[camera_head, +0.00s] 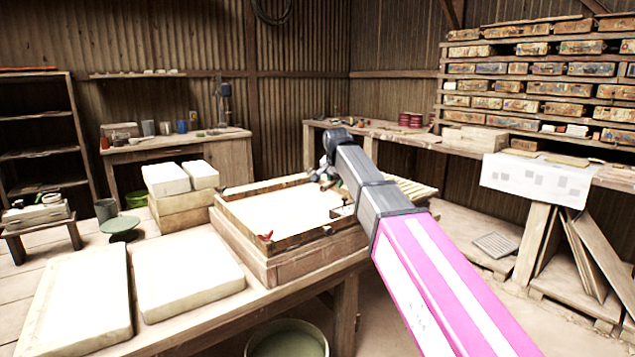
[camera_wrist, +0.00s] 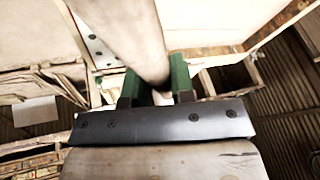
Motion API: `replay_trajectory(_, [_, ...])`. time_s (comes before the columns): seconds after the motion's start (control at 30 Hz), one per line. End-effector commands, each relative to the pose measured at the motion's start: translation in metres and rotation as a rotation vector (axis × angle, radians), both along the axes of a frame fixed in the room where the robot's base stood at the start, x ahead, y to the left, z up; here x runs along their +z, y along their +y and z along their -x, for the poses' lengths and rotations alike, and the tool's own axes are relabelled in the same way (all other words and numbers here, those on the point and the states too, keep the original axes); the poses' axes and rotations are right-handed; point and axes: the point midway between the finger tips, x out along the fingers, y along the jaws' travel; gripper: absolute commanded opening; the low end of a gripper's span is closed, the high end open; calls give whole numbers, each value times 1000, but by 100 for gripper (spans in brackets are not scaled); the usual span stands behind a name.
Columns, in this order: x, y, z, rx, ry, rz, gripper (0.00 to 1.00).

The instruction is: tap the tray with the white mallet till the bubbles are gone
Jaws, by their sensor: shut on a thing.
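The tray (camera_head: 312,239) is a square wooden frame on the workbench, holding a flat white fill (camera_head: 275,212). The fill is so bright that I cannot tell whether bubbles show on it. My gripper (camera_head: 323,174) is at the tray's far right corner, small and partly hidden by my arm. In the wrist view its green fingers (camera_wrist: 157,84) are shut on a pale, thick, round bar, the white mallet (camera_wrist: 130,35), which runs out of the top of the picture. Its far end is out of view, and I cannot tell whether it touches the tray.
Two white slabs (camera_head: 188,271) lie at the bench's front left. Stacked pale blocks (camera_head: 180,194) stand left of the tray. A green bucket (camera_head: 287,341) is below the bench. Shelves of boxes (camera_head: 540,75) line the right wall. A white cloth (camera_head: 535,182) hangs over the right counter.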

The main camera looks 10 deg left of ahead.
Motion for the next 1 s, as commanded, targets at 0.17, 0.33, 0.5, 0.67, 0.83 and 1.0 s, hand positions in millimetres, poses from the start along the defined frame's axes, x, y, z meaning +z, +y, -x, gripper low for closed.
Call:
replay_trajectory(0.17, [6,36,19,45,-2,0,0])
replay_trajectory(0.33, [5,44,24,56,-2,1,0])
replay_trajectory(0.5, [-6,44,24,56,-1,0,0])
replay_trajectory(0.67, [-23,44,24,56,-1,0,0])
replay_trajectory(0.83, [-39,44,24,55,-2,0,0])
replay_trajectory(1.0, [-57,43,24,55,0,1,0])
